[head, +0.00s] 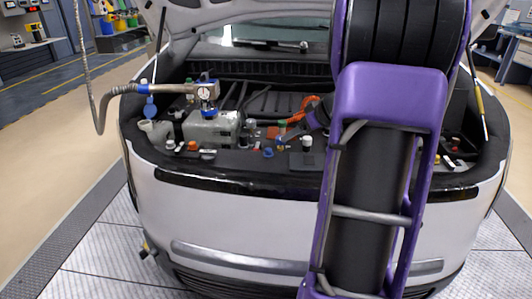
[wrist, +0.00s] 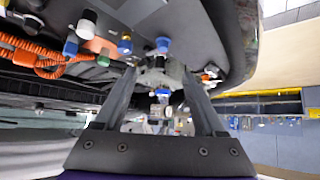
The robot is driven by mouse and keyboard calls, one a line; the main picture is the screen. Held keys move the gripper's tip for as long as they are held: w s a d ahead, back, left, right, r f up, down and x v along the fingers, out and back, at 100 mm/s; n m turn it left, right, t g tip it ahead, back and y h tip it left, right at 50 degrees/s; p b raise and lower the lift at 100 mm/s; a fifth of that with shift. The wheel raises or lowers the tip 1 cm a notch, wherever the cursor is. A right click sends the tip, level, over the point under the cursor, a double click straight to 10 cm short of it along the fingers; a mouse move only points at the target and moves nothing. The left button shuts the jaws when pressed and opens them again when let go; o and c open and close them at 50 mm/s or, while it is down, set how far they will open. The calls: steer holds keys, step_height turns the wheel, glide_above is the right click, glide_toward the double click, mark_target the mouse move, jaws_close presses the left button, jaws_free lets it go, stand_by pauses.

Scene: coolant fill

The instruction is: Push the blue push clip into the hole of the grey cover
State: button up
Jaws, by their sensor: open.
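A small blue push clip, as best I can tell, stands at the front of the engine bay (head: 268,153). In the wrist view a blue piece that seems the same clip (wrist: 163,44) shows just beyond my fingertips, upside down. The dark grey cover (head: 235,160) runs along the bay's front edge; it fills the top of the wrist view (wrist: 205,38). I cannot make out its hole. My gripper (wrist: 158,72) is open, with nothing seen held between its two grey fingers.
A grey coolant tank (head: 215,128) with a blue-handled filler (head: 207,92) and hose stands to the left. Orange cables (head: 302,110) lie behind my gripper. Several caps crowd nearby, including a white-topped black one (head: 307,144). The raised hood (head: 240,12) is overhead.

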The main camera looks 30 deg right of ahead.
glide_toward(269, 150)
steer(key=x, duration=0.4)
steer(key=shift+w+d+f, duration=0.25)
steer(key=shift+d, duration=0.1)
steer(key=shift+a+x, duration=0.2)
steer(key=shift+x, duration=1.3)
steer(key=shift+a+x, duration=0.15)
steer(key=shift+x, duration=1.3)
steer(key=shift+w+r, duration=0.1)
steer(key=shift+c, duration=0.4)
jaws_close()
